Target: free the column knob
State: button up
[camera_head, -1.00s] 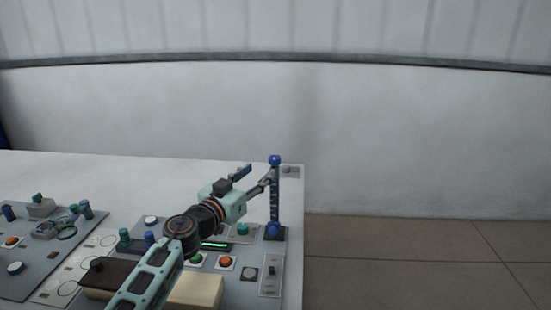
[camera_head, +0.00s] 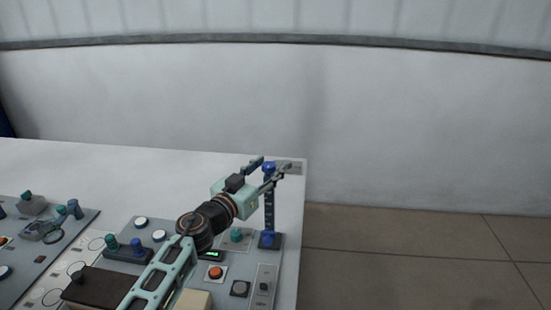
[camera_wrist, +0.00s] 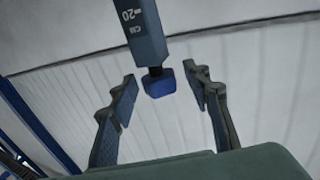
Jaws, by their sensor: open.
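The column (camera_head: 269,212) is a dark upright post on the panel's right side, with a blue knob (camera_head: 269,167) on top and another blue knob (camera_head: 267,238) at its foot. My gripper (camera_head: 272,166) is open and at the height of the top knob, one finger on each side. In the wrist view my gripper (camera_wrist: 163,82) shows a gap on both sides of the knob; I cannot tell how deep the knob sits.
The white table (camera_head: 180,165) holds the panel with an orange button (camera_head: 215,272), a green display (camera_head: 211,254), a teal knob (camera_head: 236,234) and a slider switch (camera_head: 263,287). A second panel (camera_head: 70,250) lies left. The space above the table is free up to the wall.

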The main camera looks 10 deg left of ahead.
jog(key=shift+w+d, duration=0.1)
jog(key=shift+w, duration=0.15)
jog(key=c, duration=1.2)
jog(key=shift+o, duration=0.2)
